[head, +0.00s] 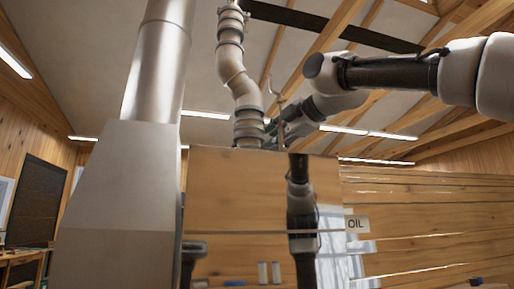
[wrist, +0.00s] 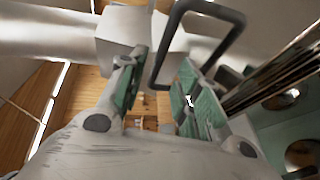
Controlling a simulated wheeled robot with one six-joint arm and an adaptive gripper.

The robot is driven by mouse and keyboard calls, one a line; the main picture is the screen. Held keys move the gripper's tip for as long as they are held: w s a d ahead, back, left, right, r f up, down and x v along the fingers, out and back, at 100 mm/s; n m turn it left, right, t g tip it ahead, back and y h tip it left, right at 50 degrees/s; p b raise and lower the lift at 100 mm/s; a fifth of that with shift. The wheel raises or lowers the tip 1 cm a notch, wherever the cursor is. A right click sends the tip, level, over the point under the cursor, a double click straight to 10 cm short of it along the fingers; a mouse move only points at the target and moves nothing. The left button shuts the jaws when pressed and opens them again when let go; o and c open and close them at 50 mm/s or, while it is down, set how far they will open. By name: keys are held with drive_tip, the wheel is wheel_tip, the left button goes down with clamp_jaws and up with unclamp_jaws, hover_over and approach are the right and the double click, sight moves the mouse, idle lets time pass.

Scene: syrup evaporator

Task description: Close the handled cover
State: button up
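A dark, bent bar handle (wrist: 205,8) shows in the wrist view, in front of my gripper. Its left leg comes down between the two fingers, and its right leg ends close to the right finger; I cannot tell whether they touch. My gripper (wrist: 160,95) is open, with green pads facing each other and a clear gap. The cover that the handle belongs to cannot be made out clearly. In the head view my gripper (head: 274,132) is small and partly hidden behind the top of a shiny metal tank, with a thin upright rod beside it.
The shiny tank (head: 235,185) with an OIL label (head: 357,224) fills the middle and mirrors my arm. A tapered metal hood and flue (head: 120,200) stand at left. A segmented pipe (head: 235,70) rises behind the tank. Dark round openings (wrist: 285,97) show at right.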

sight(258, 148)
drive_tip(key=x, duration=0.7)
drive_tip(key=shift+w, duration=0.2)
clamp_jaws()
